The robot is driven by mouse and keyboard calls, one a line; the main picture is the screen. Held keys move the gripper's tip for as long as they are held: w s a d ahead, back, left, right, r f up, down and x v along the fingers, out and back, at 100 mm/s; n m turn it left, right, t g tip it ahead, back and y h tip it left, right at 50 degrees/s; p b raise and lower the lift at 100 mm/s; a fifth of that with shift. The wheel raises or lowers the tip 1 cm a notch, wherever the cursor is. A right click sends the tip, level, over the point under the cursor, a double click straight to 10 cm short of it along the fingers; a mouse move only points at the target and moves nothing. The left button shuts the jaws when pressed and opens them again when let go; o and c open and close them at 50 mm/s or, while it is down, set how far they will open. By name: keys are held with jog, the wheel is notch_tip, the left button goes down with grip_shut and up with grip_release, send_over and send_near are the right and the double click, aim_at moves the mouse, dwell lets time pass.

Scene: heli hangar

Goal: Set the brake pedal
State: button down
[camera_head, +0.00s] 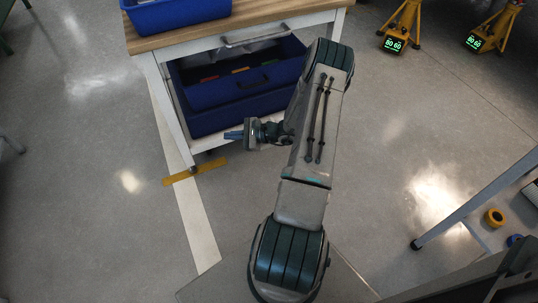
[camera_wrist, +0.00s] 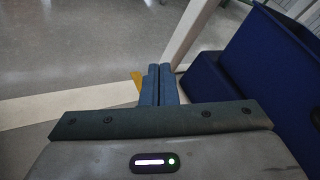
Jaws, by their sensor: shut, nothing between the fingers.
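No brake pedal can be made out in either view. My gripper (camera_head: 232,135) points left, in front of the workbench's lower shelf and close to its front left leg. In the wrist view my gripper (camera_wrist: 159,70) shows its two blue fingers side by side, shut with nothing between them. My arm hides part of the workbench's right side in the head view.
A workbench with a wooden top (camera_head: 180,38) stands ahead, with blue bins (camera_head: 240,88) on its lower shelf. A yellow floor mark (camera_head: 195,172) lies by its leg. Yellow stands (camera_head: 402,25) are at the upper right. A table leg (camera_head: 470,205) is at right.

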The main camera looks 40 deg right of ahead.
jog(key=s+d+f+m+t+h, duration=0.1)
jog(key=s+d+f+m+h, duration=0.2)
jog(key=f, duration=0.6)
jog(key=s+d+f+m+t+h+b, duration=0.1)
jog(key=s+d+f+m+h, duration=0.1)
jog(key=d+f+m+h, duration=0.4)
jog(key=s+d+f+m+t+h+b, duration=0.1)
jog(key=s+d+f+m+t+h, duration=0.1)
jog(key=d+f+m, duration=0.4)
notch_tip(320, 180, down, 6)
jog(key=s+m+h, duration=0.1)
jog(key=h, duration=0.1)
jog(key=shift+s+r+m+h, duration=0.15)
jog(key=shift+s+m+h, duration=0.15)
jog(key=shift+m+h, duration=0.1)
jog(key=b+x, duration=0.6)
jog(key=x, duration=0.5)
jog(key=shift+s+a+r, duration=0.1)
jog(key=shift+s+r, duration=0.1)
jog(key=shift+r, duration=0.5)
jog(key=shift+s+a+r, duration=0.1)
jog(key=shift+s+r, duration=0.1)
jog(key=shift+r, duration=0.55)
jog(key=shift+s+a+r, duration=0.1)
jog(key=shift+s+r, duration=0.15)
jog(key=shift+r, duration=0.45)
jog(key=shift+d+p, duration=0.1)
jog(key=shift+p, duration=0.2)
